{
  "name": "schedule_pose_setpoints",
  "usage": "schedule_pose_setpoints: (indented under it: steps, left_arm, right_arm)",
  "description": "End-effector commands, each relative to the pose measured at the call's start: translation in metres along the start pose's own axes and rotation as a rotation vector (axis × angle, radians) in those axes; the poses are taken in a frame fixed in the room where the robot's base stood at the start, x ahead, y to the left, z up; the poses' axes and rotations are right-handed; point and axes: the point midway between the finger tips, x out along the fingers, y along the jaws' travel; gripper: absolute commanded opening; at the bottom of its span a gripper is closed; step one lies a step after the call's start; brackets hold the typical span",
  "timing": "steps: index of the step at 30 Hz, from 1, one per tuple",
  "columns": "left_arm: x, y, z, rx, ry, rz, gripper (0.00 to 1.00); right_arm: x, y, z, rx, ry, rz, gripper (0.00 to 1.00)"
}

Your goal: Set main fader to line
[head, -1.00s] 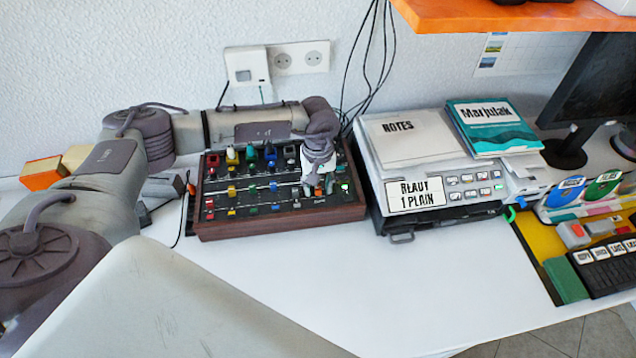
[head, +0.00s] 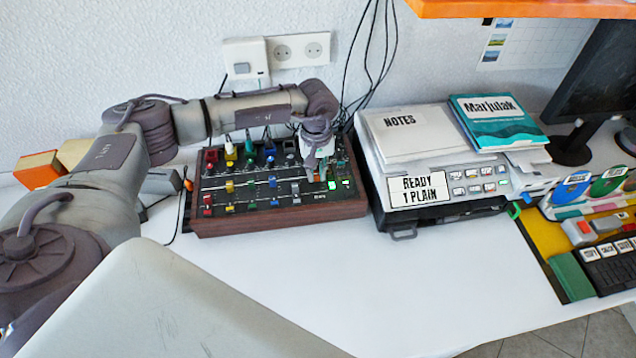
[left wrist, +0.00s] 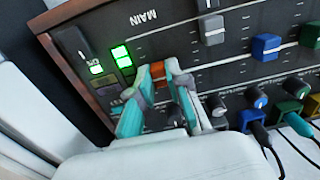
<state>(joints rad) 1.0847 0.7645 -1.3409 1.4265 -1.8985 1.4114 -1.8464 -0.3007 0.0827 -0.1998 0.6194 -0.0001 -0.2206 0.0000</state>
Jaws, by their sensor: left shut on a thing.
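The mixer (head: 280,220) has a black panel, wood-coloured sides, coloured fader caps and knobs. My left gripper (head: 323,173) comes down on its right part; it also shows in the left wrist view (left wrist: 157,80). Its teal fingertips are shut on the main fader (left wrist: 158,70), an orange-red cap seen between them, in the strip by the word MAIN. The fingers hide part of the cap and its slot. Thin white lines run across the panel; I cannot tell exactly how the cap sits against them. My right gripper is not in view.
Green lights (left wrist: 121,54) glow beside the main strip. A grey fader cap (left wrist: 212,30) and a blue one (left wrist: 266,46) stand nearby. Plugged cables and knobs sit behind. A printer (head: 440,190) stands close to the mixer's right. The table (head: 400,290) in front is clear.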

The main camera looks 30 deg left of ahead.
Motion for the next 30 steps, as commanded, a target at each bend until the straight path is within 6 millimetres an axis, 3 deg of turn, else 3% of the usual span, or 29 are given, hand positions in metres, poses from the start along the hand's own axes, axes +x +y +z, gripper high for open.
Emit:
schedule_pose_setpoints:
  steps: [2, 12, 13, 17, 26, 30]
  left_arm:
    - [0.003, 0.001, -0.009, -0.002, 0.003, 0.003, 0.0]
    - [-0.001, 0.0, -0.011, 0.0, 0.002, 0.002, 0.0]
    - [-0.001, 0.0, -0.011, 0.0, 0.002, 0.002, 0.21]
    - [-0.001, 0.0, -0.011, 0.0, 0.001, 0.002, 0.42]
    - [-0.001, 0.0, -0.011, 0.001, 0.001, 0.002, 0.42]
    - [-0.014, 0.001, -0.011, 0.001, 0.002, 0.005, 0.42]
  right_arm:
    - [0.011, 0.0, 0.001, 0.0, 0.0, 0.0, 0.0]
    - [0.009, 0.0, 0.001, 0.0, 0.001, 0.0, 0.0]
    - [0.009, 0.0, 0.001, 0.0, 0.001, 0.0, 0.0]
    - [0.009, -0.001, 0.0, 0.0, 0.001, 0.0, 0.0]
    - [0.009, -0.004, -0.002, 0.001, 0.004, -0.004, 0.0]
    - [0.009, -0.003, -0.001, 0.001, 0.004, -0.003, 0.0]
